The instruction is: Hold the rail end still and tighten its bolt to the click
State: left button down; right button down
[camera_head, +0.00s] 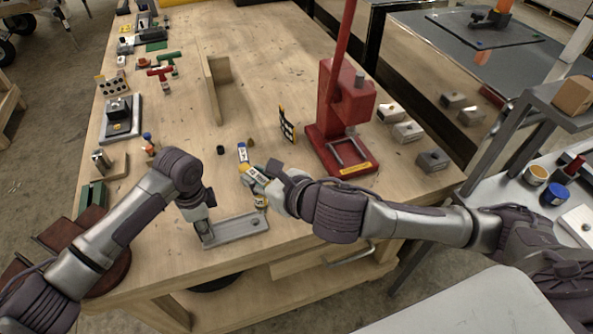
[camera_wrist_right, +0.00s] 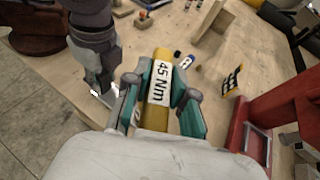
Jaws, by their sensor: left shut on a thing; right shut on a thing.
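The grey metal rail (camera_head: 238,229) lies flat near the front edge of the wooden bench. My left gripper (camera_head: 205,226) is at the rail's left end, shut on it; its fingertips are partly hidden. It also shows in the right wrist view (camera_wrist_right: 100,88). My right gripper (camera_head: 263,180) is shut on a yellow torque tool (camera_head: 244,155) with a white label. In the right wrist view the tool (camera_wrist_right: 158,92) reads "45 Nm" and lies between the teal finger pads. In the head view its near end reaches over the rail's right end. I cannot make out the bolt.
A red press (camera_head: 345,110) stands to the right on the wooden bench (camera_head: 270,60). A small yellow-and-black card (camera_head: 287,124) stands between it and the tool. A wooden angle piece (camera_head: 216,80) stands farther back. Grey blocks (camera_head: 407,130) lie at right. The bench middle is mostly clear.

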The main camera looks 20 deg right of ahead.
jog(key=shift+w+a+f+n+g+y, duration=0.3)
jog(key=shift+w+f+n+g+y, duration=0.35)
jog(key=shift+n+g+y, duration=0.35)
jog(key=shift+w+a+f+n+g+y, duration=0.25)
jog(key=shift+w+f+n+g+y, duration=0.45)
jog(key=shift+n+y, duration=0.45)
jog(key=shift+w+a+f+n+g+y, duration=0.3)
jog(key=shift+w+f+n+g+y, duration=0.3)
jog(key=shift+n+g+y, duration=0.5)
jog(key=shift+r+h, duration=0.1)
jog(key=shift+h, duration=0.25)
notch_tip(320, 180, down, 7)
jog(key=m+t+h, duration=0.7)
jog(key=m+h, duration=0.5)
jog(key=shift+r, duration=0.15)
